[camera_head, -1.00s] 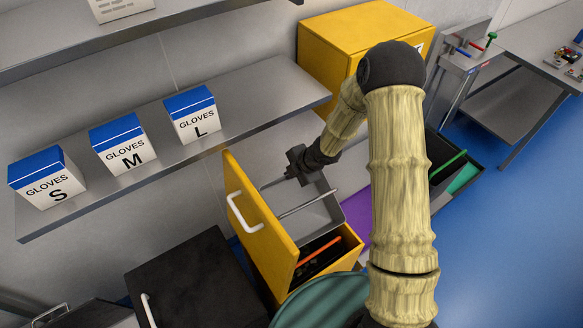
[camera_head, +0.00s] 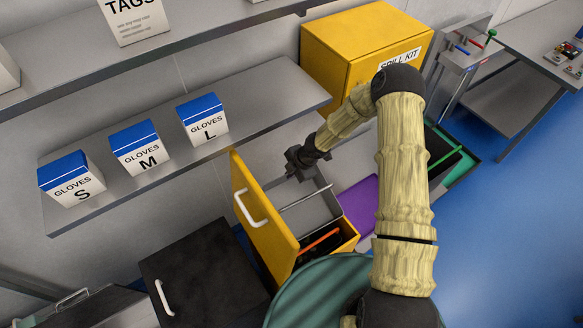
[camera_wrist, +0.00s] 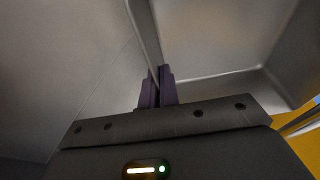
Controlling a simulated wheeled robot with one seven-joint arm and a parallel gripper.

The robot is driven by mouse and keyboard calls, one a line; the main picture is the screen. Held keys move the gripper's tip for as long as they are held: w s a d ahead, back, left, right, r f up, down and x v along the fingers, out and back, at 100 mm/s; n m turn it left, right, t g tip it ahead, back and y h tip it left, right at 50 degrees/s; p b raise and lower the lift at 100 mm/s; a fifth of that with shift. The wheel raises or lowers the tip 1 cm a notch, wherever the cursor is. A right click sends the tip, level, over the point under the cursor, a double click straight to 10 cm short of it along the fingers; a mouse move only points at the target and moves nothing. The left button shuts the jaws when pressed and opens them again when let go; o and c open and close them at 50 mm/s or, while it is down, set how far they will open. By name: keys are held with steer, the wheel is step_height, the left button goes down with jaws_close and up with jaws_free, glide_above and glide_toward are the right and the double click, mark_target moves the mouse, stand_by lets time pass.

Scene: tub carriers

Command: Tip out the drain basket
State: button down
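A grey open-topped tub (camera_head: 318,213), which I take to be the drain basket, sits behind the front of the pulled-out yellow drawer (camera_head: 264,217). A thin grey bar (camera_head: 305,198) crosses over it. My gripper (camera_head: 301,162) is at the tub's far side, with my arm reaching over from the right. In the wrist view, the two dark purple fingers (camera_wrist: 157,88) are close together with the thin grey wall (camera_wrist: 144,30) between them, and they look shut on it. The tub's bare inside (camera_wrist: 215,35) shows to the right. The fingertips are hidden in the head view.
A black pocket with an orange-red strip (camera_head: 319,241) lies in the drawer's near end. A round green lid (camera_head: 318,290) stands in front. A shelf with glove boxes (camera_head: 141,148) hangs to the left, and a yellow spill-kit cabinet (camera_head: 350,45) is behind. Blue floor (camera_head: 500,230) is clear at right.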

steer(key=shift+w+r+p, duration=0.15)
steer(key=shift+r+p, duration=0.1)
steer(key=shift+p, duration=0.05)
steer(key=shift+w+p, duration=0.1)
steer(key=shift+p, duration=0.25)
steer(key=shift+w+f, duration=0.1)
steer(key=shift+w, duration=0.1)
steer(key=shift+w+f+g+h+b, duration=0.25)
steer(key=shift+f+g+h+b, duration=0.1)
steer(key=shift+b, duration=0.3)
steer(key=shift+w+a+f+g+b, duration=0.1)
steer(key=shift+w+a+g+b, duration=0.05)
steer(key=shift+a+g+b, duration=0.2)
steer(key=shift+w+a+f+m+g+h, duration=0.1)
steer(key=shift+w+f+m+g+h, duration=0.2)
steer(key=shift+g, duration=0.1)
steer(key=shift+w+a+f+b, duration=0.15)
steer(key=shift+f+b, duration=0.15)
steer(key=shift+f, duration=0.15)
steer(key=shift+w+g+h+b, duration=0.1)
steer(key=shift+g+h+b, duration=0.25)
steer(key=shift+g, duration=0.15)
